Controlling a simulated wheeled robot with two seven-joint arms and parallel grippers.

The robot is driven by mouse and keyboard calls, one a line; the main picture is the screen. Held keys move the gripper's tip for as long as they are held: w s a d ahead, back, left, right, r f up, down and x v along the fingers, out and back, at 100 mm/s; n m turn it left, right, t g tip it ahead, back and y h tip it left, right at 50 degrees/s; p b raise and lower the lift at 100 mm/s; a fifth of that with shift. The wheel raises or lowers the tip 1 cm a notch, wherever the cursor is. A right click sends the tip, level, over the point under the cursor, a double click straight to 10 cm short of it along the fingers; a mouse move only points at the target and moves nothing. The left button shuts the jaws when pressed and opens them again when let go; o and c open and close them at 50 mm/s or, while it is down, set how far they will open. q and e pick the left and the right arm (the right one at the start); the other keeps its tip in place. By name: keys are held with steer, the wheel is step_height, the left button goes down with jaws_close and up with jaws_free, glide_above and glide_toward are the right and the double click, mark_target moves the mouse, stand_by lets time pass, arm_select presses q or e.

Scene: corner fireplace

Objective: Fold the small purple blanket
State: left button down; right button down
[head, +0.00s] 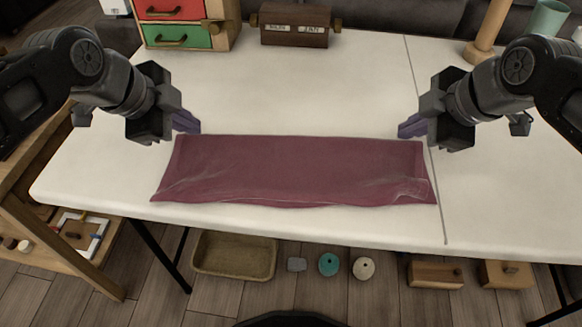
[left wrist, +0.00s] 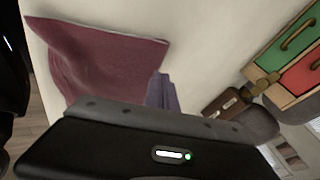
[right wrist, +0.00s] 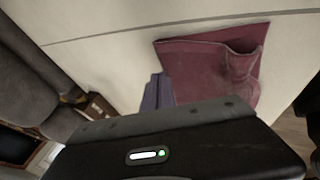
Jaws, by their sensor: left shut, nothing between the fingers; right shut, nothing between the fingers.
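The purple blanket (head: 295,170) lies on the white table as a long, wide strip with slight wrinkles along its front edge. It also shows in the left wrist view (left wrist: 100,60) and in the right wrist view (right wrist: 210,65). My left gripper (head: 190,124) is shut and empty just beyond the blanket's back left corner. My right gripper (head: 408,130) is shut and empty just beyond its back right corner. The left fingers (left wrist: 162,92) and the right fingers (right wrist: 157,92) appear beside the cloth in their wrist views. The blanket's underside is hidden.
The white table (head: 330,85) is clear behind the blanket, with a seam at right. A colored drawer box (head: 180,22), a wooden calendar block (head: 294,25) and a wooden stand (head: 485,40) stand at the back. A basket (head: 235,255) and small objects sit below the table.

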mark_target(199, 141)
arm_select(q)
steer(key=shift+a, duration=0.35)
arm_select(e)
steer(key=shift+d, duration=0.35)
arm_select(q)
steer(key=shift+f, duration=0.15)
arm_select(e)
steer(key=shift+f, duration=0.15)
